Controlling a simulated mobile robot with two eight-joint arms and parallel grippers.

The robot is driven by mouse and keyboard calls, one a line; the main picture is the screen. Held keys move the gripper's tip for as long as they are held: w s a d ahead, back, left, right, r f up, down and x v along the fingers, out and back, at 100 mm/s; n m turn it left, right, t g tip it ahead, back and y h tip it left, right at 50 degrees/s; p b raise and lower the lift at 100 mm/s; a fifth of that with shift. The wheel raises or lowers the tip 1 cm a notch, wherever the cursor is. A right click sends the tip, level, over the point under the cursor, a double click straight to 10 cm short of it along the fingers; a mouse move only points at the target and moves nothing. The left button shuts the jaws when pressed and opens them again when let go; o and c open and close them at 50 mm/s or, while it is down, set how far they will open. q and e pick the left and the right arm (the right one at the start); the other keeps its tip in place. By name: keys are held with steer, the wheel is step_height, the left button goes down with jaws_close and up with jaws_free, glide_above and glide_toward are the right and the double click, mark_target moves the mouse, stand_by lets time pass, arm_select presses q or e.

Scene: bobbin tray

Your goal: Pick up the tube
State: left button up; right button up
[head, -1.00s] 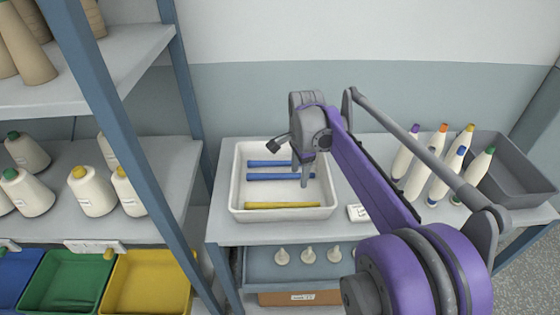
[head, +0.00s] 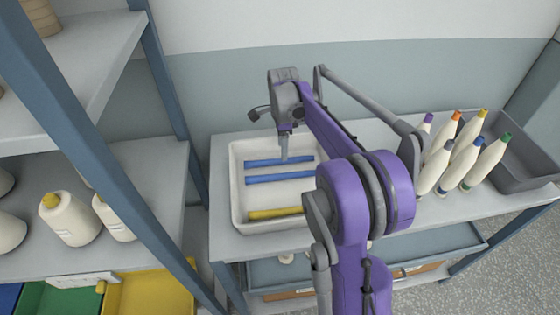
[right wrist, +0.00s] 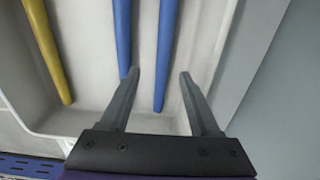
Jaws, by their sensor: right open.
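Three tubes lie side by side in a white tray (head: 236,190): a far blue tube (head: 262,163), a middle blue tube (head: 270,178) and a yellow tube (head: 272,213) nearest the front. My right gripper (head: 284,157) is over the far part of the tray, pointing down. In the right wrist view, its two fingers (right wrist: 158,75) are apart and empty. There the far blue tube (right wrist: 166,50) shows between the fingertips, and the middle blue tube (right wrist: 122,38) ends by the left fingertip. The yellow tube (right wrist: 48,50) is further left. My left gripper is not in view.
Several white cones with coloured tips (head: 464,155) stand on the table right of the tray, beside a grey bin (head: 520,165). A shelf rack with a blue post (head: 165,75) stands at left, holding cones (head: 70,217). The tray wall (right wrist: 215,60) is close to the right finger.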

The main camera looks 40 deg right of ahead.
mark_target(280, 159)
steer(key=f, duration=0.3)
steer(key=w+f, duration=0.1)
steer(key=shift+a+f, duration=0.15)
steer(key=shift+a, duration=0.15)
steer(key=shift+f, duration=0.55)
steer(key=shift+s, duration=0.1)
jaws_close()
